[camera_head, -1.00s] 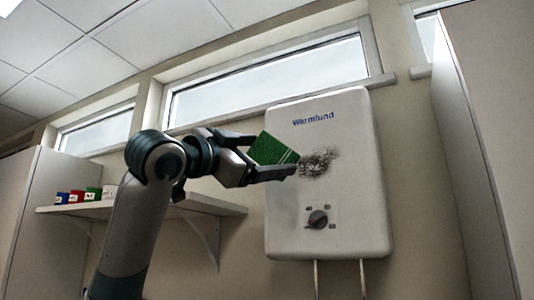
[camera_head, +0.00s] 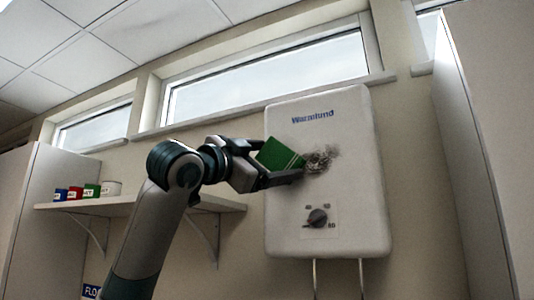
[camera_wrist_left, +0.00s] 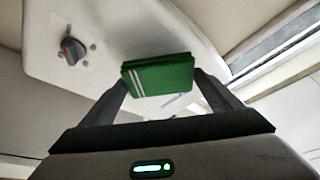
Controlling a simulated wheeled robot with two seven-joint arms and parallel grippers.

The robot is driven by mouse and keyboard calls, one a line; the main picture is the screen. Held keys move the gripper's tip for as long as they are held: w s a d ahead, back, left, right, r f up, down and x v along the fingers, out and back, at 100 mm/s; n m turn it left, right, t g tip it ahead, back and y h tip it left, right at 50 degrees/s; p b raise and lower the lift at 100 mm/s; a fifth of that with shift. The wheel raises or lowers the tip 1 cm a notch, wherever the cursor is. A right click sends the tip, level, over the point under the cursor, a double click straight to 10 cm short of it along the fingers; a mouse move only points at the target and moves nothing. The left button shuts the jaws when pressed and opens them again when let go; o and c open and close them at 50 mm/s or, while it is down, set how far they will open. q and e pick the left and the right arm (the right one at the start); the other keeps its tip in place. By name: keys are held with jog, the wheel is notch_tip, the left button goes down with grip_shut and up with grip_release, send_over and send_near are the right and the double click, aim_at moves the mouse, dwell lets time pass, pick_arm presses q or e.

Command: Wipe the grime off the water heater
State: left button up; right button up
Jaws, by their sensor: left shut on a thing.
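The white water heater (camera_head: 345,130) hangs on the wall, with a dark dial (camera_head: 317,218) low on its front. A dark scribbled patch of grime (camera_head: 322,158) marks the middle of its front. My left gripper (camera_head: 281,165) is shut on a green cloth (camera_head: 276,153) with pale stripes, held at the left edge of the grime. In the left wrist view the cloth (camera_wrist_left: 158,76) sits between both fingers, in front of the heater (camera_wrist_left: 110,30). I cannot tell whether the cloth touches the heater. Part of the grime may be hidden behind it. My right gripper is not in view.
A wall shelf (camera_head: 140,204) left of the heater carries several small coloured containers (camera_head: 75,193) and a white one (camera_head: 111,188). Tall cabinets (camera_head: 490,150) stand at the right and left (camera_head: 40,220). Two pipes (camera_head: 315,275) run below the heater.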

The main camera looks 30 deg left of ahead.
aim_at(288, 162)
pick_arm(q)
jog(key=shift+w, duration=0.75)
jog(key=shift+w, duration=0.4)
jog(key=shift+w+a, duration=0.1)
jog(key=shift+w, duration=0.5)
dwell(0.4)
jog(key=shift+d, duration=1.75)
